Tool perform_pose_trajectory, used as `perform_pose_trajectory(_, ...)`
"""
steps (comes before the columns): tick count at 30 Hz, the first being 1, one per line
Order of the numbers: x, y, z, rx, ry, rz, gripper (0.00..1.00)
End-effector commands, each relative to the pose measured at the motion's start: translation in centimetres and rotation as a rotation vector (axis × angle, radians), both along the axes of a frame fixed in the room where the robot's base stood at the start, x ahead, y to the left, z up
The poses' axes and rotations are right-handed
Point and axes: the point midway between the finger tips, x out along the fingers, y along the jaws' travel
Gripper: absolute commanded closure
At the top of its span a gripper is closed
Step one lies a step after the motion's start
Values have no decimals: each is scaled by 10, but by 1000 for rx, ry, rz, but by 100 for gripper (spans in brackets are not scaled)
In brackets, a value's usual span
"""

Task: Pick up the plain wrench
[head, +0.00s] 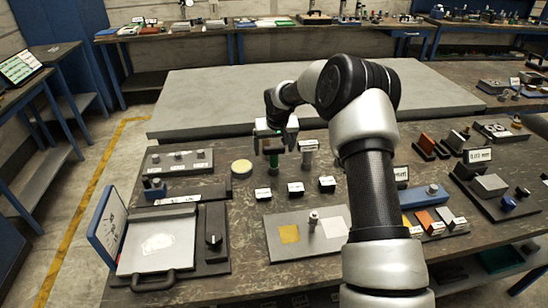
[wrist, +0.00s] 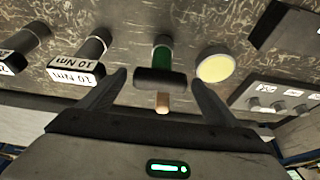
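The unlabelled wrench appears to be the upright tool with a green shaft (head: 274,160) and dark cross-head, standing on the bench; I cannot read a marking on it. In the wrist view its dark head (wrist: 160,80) lies between the two fingers, with a tan tip below it. My gripper (wrist: 158,84) is open around it, with small gaps on both sides. In the head view my gripper (head: 275,146) is above the green shaft and partly hides its head. Two dark tools beside it carry white "10 Nm" labels (wrist: 75,72); a grey one stands just right (head: 307,152).
A pale yellow disc (head: 241,167) lies left of the green tool. Small labelled blocks (head: 295,189) stand in front. A panel with knobs (head: 178,160) is farther left. A scale-like tray (head: 156,243) and a grey board (head: 300,240) occupy the near bench.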

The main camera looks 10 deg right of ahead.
Motion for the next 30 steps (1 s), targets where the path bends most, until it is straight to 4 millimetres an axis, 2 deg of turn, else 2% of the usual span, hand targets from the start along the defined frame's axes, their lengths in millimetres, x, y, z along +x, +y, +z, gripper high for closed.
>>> perform_pose_trajectory(1, 0, 0, 0, 0, 0, 0, 24)
perform_pose_trajectory(9, 0, 0, 0, 0, 1, 0, 70)
perform_pose_trajectory(11, 1, 0, 2, 0, -2, 0, 78)
perform_pose_trajectory(17, 1, 0, 3, 0, -3, 0, 78)
perform_pose_trajectory(20, 1, 0, 12, -1, -4, 0, 78)
perform_pose_trajectory(30, 1, 0, 76, 0, -5, -1, 78)
